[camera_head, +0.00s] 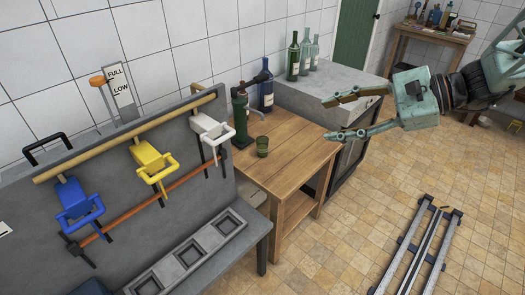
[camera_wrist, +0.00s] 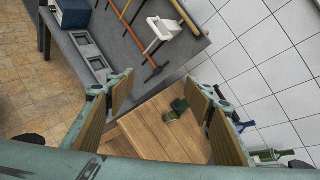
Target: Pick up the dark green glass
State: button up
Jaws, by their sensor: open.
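The dark green glass (camera_head: 262,146) stands upright on the wooden table, near the table's left side. It also shows in the wrist view (camera_wrist: 171,117), small and between my fingers in the picture. My gripper (camera_head: 327,120) is open and empty, to the right of the glass in the head view and apart from it. In the wrist view, the two padded fingers of my gripper (camera_wrist: 159,80) are spread wide, with the table beyond them.
A dark green device (camera_head: 240,117) stands right behind the glass, with a dark blue bottle (camera_head: 266,92) beside it. Green bottles (camera_head: 293,58) stand on the grey cabinet. The grey rack (camera_head: 110,185) with coloured clamps borders the wooden table (camera_head: 290,165), whose front is clear.

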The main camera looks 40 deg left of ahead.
jog(key=w+a+f+m+y, duration=0.2)
jog(key=w+a+f+m, duration=0.1)
jog(key=w+a+f, duration=0.45)
jog(key=w+a+f+m+t+y+b, duration=0.1)
jog(key=w+a+f+m+y, duration=0.2)
jog(key=a+f, duration=0.55)
jog(key=w+a+f+m+t+y+b, duration=0.15)
jog(key=w+a+f, duration=0.35)
jog(key=f, duration=0.7)
jog(key=m+t, duration=0.3)
jog(key=m, duration=0.1)
send_near(267, 146)
jog(key=shift+w+d+r+g+p, duration=0.15)
jog(key=shift+d+g+p, duration=0.15)
jog(key=shift+d, duration=0.2)
jog(key=shift+a, duration=0.1)
jog(key=shift+w+a+b, duration=0.15)
jog(key=shift+a+b, duration=0.15)
jog(key=shift+a, duration=1.8)
jog(key=shift+w+a+b, duration=0.1)
jog(key=shift+a+b, duration=0.15)
jog(key=shift+a, duration=1.85)
jog(key=shift+a, duration=0.1)
jog(key=shift+s+a+b, duration=0.15)
jog(key=shift+a+b, duration=0.3)
jog(key=shift+a, duration=2.05)
jog(key=shift+c, duration=0.7)
